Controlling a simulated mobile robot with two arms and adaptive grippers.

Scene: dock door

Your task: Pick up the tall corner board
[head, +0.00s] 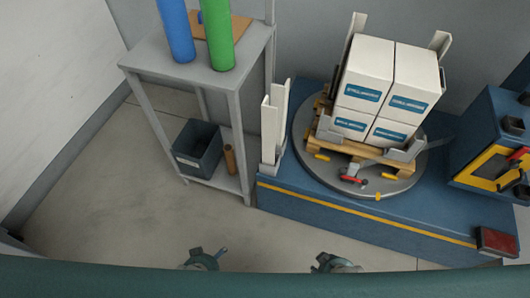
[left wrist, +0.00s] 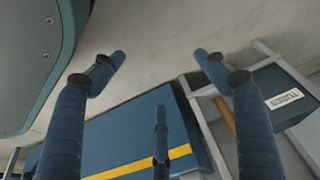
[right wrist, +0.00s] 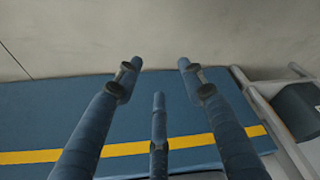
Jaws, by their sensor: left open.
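White corner boards stand upright together at the left end of the blue platform in the head view. The board at the right of the pair (head: 284,115) reaches higher in the picture than the one at its left (head: 267,135); their lower ends are close together. My left gripper (head: 203,261) is low in the head view, in front of the shelf and well apart from the boards. Its fingers are spread and empty in the left wrist view (left wrist: 160,57). My right gripper (head: 335,264) is in front of the platform. Its fingers are apart and empty in the right wrist view (right wrist: 160,63).
A grey shelf (head: 150,58) with blue and green rolls, a dark bin (head: 198,148) and a brown roll (head: 230,160) stands left of the boards. Boxes (head: 385,85) on a pallet sit on a round turntable (head: 310,170).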

